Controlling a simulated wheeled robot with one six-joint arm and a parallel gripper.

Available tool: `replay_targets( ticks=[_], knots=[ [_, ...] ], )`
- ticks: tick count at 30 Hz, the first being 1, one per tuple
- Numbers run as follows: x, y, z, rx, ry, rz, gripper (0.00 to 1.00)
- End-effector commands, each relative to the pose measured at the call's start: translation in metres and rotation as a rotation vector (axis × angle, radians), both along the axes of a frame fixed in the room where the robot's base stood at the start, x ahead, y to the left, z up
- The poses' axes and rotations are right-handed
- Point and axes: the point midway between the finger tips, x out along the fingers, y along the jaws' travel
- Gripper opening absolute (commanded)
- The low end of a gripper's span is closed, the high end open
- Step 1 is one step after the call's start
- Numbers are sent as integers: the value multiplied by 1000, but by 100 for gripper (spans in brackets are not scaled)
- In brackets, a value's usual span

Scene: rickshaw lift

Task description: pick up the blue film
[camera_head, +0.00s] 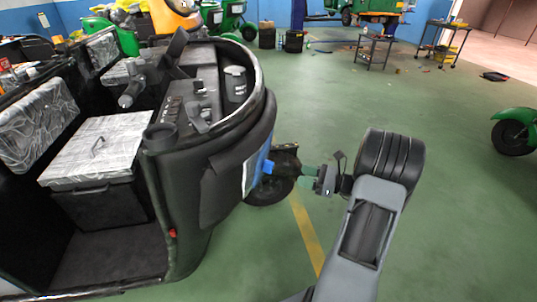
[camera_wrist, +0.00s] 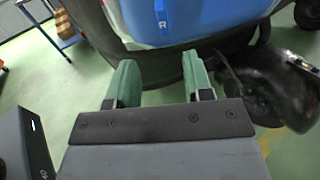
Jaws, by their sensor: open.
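The blue film (camera_head: 256,165) is a small blue sheet on the front of the black rickshaw (camera_head: 228,185), with a pale strip along its left edge. In the wrist view the blue film (camera_wrist: 205,22) fills the top middle and carries a white letter R. Its upper part is cut off by the frame edge. My gripper (camera_head: 298,170) is just right of the film in the head view. In the wrist view its green fingers (camera_wrist: 157,68) are apart, with nothing between them, just below the film's lower edge. I cannot tell whether they touch the rickshaw.
The rickshaw's front wheel (camera_head: 268,190) stands close below and beside my gripper; in the wrist view a wheel and dark fender (camera_wrist: 270,85) are at the right. Green floor (camera_head: 450,230) is open to the right. Small tables (camera_head: 374,50) and other vehicles stand farther back.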

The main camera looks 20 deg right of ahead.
Motion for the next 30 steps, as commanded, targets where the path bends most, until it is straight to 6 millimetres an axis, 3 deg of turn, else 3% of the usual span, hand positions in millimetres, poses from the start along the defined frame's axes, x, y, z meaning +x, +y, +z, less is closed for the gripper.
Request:
replay_targets(
  ticks=[9,19,30],
  knots=[
    [38,39,-1,4,1,-1,47],
    [54,54,-1,3,1,-2,47],
    [85,84,-1,3,0,-2,47]
  ],
)
